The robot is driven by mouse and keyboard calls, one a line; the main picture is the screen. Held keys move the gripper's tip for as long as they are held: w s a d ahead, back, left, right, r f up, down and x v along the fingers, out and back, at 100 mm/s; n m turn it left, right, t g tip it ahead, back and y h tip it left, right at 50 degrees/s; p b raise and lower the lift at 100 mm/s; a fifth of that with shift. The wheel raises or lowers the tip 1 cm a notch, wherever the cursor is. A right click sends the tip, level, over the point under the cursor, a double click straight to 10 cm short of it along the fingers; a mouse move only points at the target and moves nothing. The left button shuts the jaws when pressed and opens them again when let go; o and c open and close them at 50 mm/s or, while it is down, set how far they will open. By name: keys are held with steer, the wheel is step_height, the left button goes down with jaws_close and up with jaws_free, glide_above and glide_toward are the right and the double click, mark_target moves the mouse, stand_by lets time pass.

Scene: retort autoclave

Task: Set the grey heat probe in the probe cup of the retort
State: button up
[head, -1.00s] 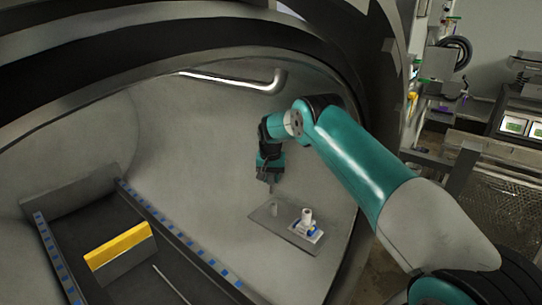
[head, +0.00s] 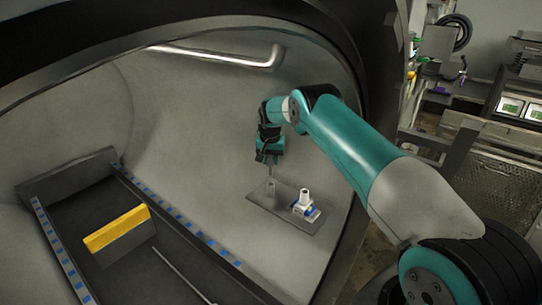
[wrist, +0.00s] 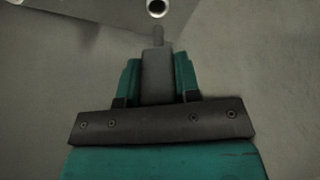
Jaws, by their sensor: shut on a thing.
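The grey heat probe (wrist: 157,70) is held between the jaws of my gripper (wrist: 157,88), its thin tip pointing away from the wrist. In the head view my gripper (head: 269,164) points down over a plate inside the retort.
A dark tray with blue-marked rails (head: 180,221) and a yellow-topped block (head: 117,228) lies to the left. The curved retort wall and a metal pipe (head: 220,58) are behind.

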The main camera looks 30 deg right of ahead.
mark_target(271, 175)
step_height(271, 175, down, 2)
steer(key=shift+f, duration=0.1)
step_height(271, 175, down, 6)
steer(key=b, duration=0.6)
steer(key=shift+f+b, duration=0.35)
steer(key=shift+b, duration=0.2)
stand_by(1.0)
steer(key=o, duration=1)
